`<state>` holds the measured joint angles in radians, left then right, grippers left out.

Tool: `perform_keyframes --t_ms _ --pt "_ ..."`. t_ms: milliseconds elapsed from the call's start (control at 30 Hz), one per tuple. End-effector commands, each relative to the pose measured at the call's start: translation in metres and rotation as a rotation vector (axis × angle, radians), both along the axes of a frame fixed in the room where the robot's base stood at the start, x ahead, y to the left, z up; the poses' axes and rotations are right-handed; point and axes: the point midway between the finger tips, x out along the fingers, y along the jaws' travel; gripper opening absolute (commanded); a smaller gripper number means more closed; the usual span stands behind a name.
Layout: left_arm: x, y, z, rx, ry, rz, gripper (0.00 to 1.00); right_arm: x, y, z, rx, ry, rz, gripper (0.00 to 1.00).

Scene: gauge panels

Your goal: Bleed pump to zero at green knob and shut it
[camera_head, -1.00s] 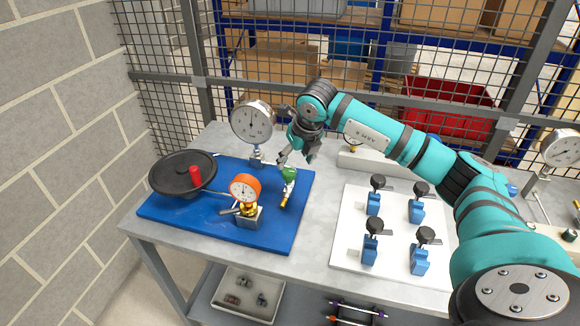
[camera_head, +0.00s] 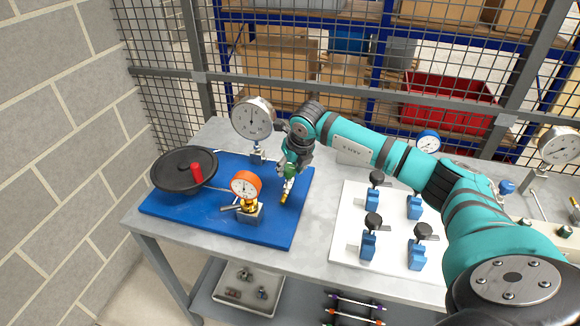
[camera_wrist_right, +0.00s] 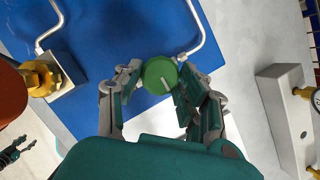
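The green knob (camera_head: 290,170) stands at the right part of the blue mat (camera_head: 270,236), with a yellow outlet below it. In the right wrist view the round green knob (camera_wrist_right: 160,75) has a pale line across its top. My right gripper (camera_head: 289,166) is at the knob. Its fingers (camera_wrist_right: 157,88) are apart on either side of the knob; I cannot tell whether they touch it. What looks like my left gripper (camera_wrist_right: 15,150) shows small at the right wrist view's lower left.
An orange-rimmed gauge (camera_head: 246,186) on a brass fitting stands left of the knob. A large grey gauge (camera_head: 252,119) stands behind. A white board (camera_head: 344,235) with several blue valves lies to the right. A mesh fence (camera_head: 230,45) closes the back.

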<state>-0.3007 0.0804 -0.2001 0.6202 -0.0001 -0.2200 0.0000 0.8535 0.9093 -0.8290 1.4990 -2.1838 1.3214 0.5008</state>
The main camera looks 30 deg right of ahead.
Motion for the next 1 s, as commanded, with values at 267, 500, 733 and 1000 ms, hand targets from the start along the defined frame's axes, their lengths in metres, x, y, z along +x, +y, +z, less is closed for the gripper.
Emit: perform_keyframes --t_ms 267,500,733,1000 --pt "0.001 0.000 0.000 0.000 -0.001 0.000 0.47 0.000 0.000 0.000 0.000 0.000 0.001 0.07" --pt "0.001 0.000 -0.007 0.000 -0.001 0.000 0.47 0.000 -0.001 -0.001 0.000 -0.001 0.045 0.07" --pt "0.001 -0.001 -0.023 0.000 -0.001 0.000 0.47 0.001 -0.003 -0.003 0.001 -0.002 0.181 0.07" --pt "0.001 -0.001 -0.043 -0.001 -0.001 0.001 0.47 0.001 -0.004 -0.003 0.001 -0.002 0.428 0.07"
